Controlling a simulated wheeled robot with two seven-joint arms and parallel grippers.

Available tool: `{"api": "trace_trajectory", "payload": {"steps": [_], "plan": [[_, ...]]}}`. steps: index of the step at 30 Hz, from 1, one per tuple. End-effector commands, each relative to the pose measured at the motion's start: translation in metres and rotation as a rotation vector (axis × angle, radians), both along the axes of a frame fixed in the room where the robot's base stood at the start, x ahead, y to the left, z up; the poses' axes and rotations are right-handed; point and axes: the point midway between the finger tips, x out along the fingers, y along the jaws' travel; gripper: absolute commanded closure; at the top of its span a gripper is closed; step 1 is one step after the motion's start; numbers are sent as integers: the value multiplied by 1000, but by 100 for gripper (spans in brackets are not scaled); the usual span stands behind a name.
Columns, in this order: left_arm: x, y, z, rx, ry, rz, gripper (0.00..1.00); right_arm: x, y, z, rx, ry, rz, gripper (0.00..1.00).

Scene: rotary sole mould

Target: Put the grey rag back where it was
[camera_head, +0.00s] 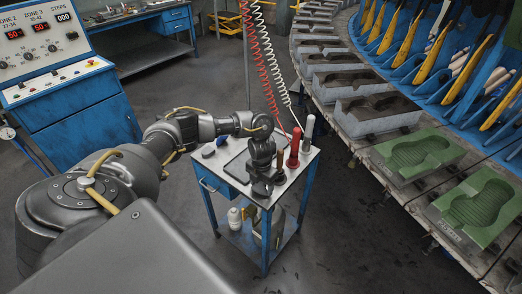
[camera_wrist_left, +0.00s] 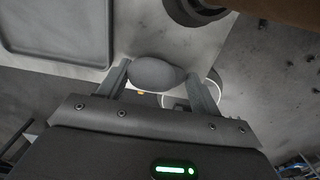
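The grey rag (camera_wrist_left: 158,75) shows in the left wrist view as a rounded grey lump between the two fingers of my left gripper (camera_wrist_left: 160,85). Both fingers appear to press on its sides. In the head view my left gripper (camera_head: 264,186) points down at the front edge of the small blue cart's top (camera_head: 226,158). The rag cannot be told clearly from the dark gripper there. In the wrist view the rag overlaps the cart's edge, with the lower shelf area and floor beyond. My right gripper is in neither view.
A dark tray (camera_wrist_left: 60,28) lies on the cart top. A red bottle (camera_head: 294,148) and a grey cylinder (camera_head: 308,130) stand at its right. A white container (camera_head: 234,217) stands on the lower shelf. Green moulds (camera_head: 418,153) line the rotary table at right.

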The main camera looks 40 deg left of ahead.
Motion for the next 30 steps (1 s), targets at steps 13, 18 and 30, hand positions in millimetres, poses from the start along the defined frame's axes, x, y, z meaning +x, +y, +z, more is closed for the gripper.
{"api": "trace_trajectory", "payload": {"steps": [13, 18, 30], "plan": [[0, 0, 4, 0, -1, 0, 19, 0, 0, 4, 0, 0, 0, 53], [2, 0, 22, -1, -5, -2, 19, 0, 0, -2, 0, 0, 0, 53], [2, 1, 105, 1, -5, 0, 19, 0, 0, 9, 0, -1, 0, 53]]}}
